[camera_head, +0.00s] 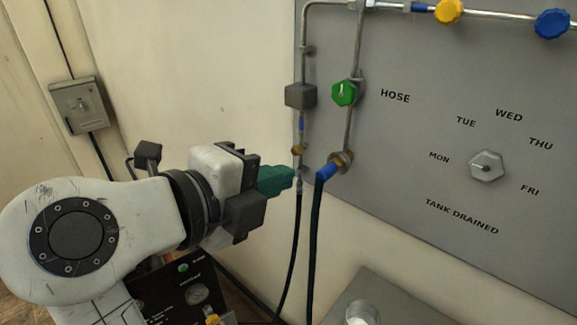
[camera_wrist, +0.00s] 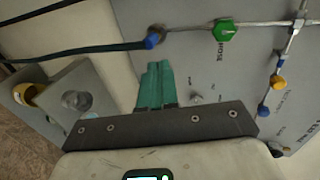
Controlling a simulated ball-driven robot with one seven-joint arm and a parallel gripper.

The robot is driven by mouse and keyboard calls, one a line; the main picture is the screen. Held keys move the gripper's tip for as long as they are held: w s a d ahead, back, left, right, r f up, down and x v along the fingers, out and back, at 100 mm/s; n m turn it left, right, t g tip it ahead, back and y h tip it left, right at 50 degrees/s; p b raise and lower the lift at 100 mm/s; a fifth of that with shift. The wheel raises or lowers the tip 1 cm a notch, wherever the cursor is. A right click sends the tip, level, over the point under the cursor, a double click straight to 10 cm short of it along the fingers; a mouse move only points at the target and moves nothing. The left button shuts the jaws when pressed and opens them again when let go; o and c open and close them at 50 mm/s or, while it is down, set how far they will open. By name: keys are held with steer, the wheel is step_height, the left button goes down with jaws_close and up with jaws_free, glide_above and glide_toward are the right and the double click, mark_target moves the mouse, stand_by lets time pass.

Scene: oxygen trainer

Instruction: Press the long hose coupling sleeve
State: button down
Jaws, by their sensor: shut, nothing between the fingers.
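A hose coupling with a blue sleeve (camera_head: 327,172) sits on a brass fitting (camera_head: 342,160) low on the grey panel, with a black hose hanging from it. The blue sleeve also shows in the wrist view (camera_wrist: 152,41). A second, thinner coupling (camera_head: 298,151) with brass sits to its left, on a narrow line. I cannot tell which hose is the long one. My gripper (camera_head: 290,177) has green fingers, shut and empty. In the head view its tips overlap the thinner hose line; contact cannot be told. In the wrist view the fingertips (camera_wrist: 158,64) point toward the blue sleeve, with a gap visible.
A green knob (camera_head: 344,93) is above the blue sleeve, by the word HOSE. A day dial (camera_head: 487,166) is on the panel's right. Yellow (camera_head: 449,11) and blue (camera_head: 552,23) knobs line the top pipe. A grey box (camera_head: 370,300) stands below.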

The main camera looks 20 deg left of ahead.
mark_target(327, 167)
steer(key=x, duration=0.4)
steer(key=p+x, duration=0.1)
steer(key=x, duration=0.3)
steer(key=r+p+x, duration=0.1)
steer(key=x, duration=0.3)
steer(key=shift+w+d, duration=0.1)
steer(key=shift+w, duration=0.15)
steer(key=shift+f, duration=0.1)
steer(key=shift+b+x, duration=0.85)
steer(key=shift+b, duration=0.3)
steer(key=shift+r, duration=0.35)
steer(key=shift+w+d, duration=0.1)
steer(key=b+v, duration=0.1)
steer(key=v, duration=1)
steer(key=shift+r, duration=0.15)
